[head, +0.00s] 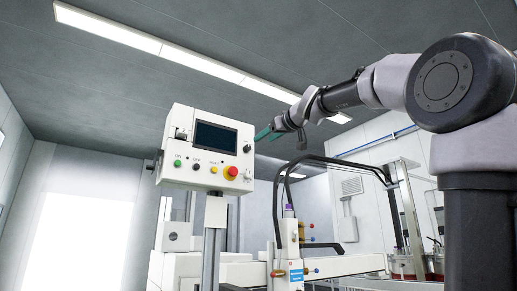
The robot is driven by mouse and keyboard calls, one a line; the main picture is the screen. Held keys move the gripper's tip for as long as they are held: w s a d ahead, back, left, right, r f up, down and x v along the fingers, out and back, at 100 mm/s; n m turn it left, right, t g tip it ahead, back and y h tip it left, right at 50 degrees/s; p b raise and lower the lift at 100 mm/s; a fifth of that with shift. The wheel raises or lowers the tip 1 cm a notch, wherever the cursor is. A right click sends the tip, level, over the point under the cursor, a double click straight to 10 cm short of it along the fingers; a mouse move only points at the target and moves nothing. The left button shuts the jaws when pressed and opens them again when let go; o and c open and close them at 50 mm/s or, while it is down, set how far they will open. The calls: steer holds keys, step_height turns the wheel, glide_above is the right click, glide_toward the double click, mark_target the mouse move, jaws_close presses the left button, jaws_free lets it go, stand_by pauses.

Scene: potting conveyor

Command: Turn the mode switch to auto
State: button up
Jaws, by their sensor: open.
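The white control panel box (209,112) stands on a grey post left of centre. A small dark switch (181,134) sits left of its screen, and a small black knob (247,148) sits at its right edge. Their labels are too small to read, so I cannot tell which is the mode switch or where it points. My gripper (262,134) has green fingers and is open and empty. It is just right of the panel at screen height; its fingertips appear near the panel's right edge, but the depth gap is unclear.
The panel has a dark screen (215,138), green ON button (178,163), black OFF button (196,166), yellow button (213,169) and red mushroom button (231,172). A black tube frame (335,163) and white machine with coloured knobs (288,240) stand below my arm.

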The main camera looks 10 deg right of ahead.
mark_target(249, 148)
steer(key=x, duration=1.1)
steer(key=shift+d+r, duration=0.1)
steer(key=shift+r, duration=0.2)
jaws_close()
